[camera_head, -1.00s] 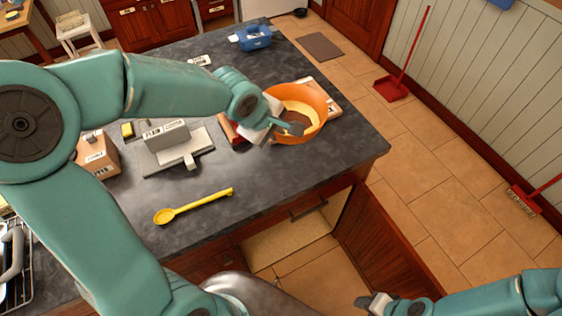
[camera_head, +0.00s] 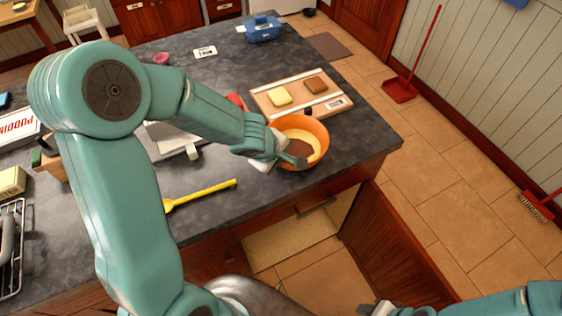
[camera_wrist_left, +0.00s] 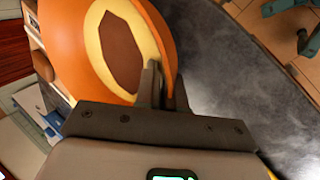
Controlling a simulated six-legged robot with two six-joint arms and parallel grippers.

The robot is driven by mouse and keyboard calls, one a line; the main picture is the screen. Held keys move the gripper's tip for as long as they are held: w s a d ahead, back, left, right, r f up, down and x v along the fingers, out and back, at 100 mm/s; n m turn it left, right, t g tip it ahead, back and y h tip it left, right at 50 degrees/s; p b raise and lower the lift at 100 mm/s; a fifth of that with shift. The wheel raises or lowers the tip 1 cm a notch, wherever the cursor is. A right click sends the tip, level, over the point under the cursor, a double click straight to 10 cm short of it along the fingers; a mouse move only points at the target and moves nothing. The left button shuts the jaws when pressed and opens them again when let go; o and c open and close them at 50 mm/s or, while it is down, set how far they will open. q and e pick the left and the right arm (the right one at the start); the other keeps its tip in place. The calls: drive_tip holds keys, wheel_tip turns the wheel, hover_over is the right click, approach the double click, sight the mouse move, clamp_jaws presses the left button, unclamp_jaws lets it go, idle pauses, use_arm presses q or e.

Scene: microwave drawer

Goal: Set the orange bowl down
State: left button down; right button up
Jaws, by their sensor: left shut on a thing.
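The orange bowl (camera_head: 318,130) is at the front right of the dark countertop, with a yellow and brown inside. My left gripper (camera_head: 296,160) is shut on the bowl's near-left rim. In the left wrist view the orange bowl (camera_wrist_left: 66,45) fills the upper left, and the fingers of my left gripper (camera_wrist_left: 163,88) pinch its wall. Whether the bowl's base touches the counter cannot be told. My right gripper (camera_head: 378,306) is low at the bottom edge, away from the counter; its fingers are too cut off to judge.
A board (camera_head: 262,102) with a yellow block (camera_head: 279,95) and a brown block (camera_head: 315,85) lies behind the bowl. A yellow spoon (camera_head: 205,192) lies to the left. A blue container (camera_head: 262,30) stands at the back. Bare counter (camera_head: 368,135) is right of the bowl.

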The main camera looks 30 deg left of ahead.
use_arm(q)
drive_tip(key=shift+s+a+r, duration=0.1)
drive_tip(key=shift+s+a, duration=0.05)
drive_tip(key=c, duration=1.2)
unclamp_jaws()
drive_tip(key=shift+c, duration=0.2)
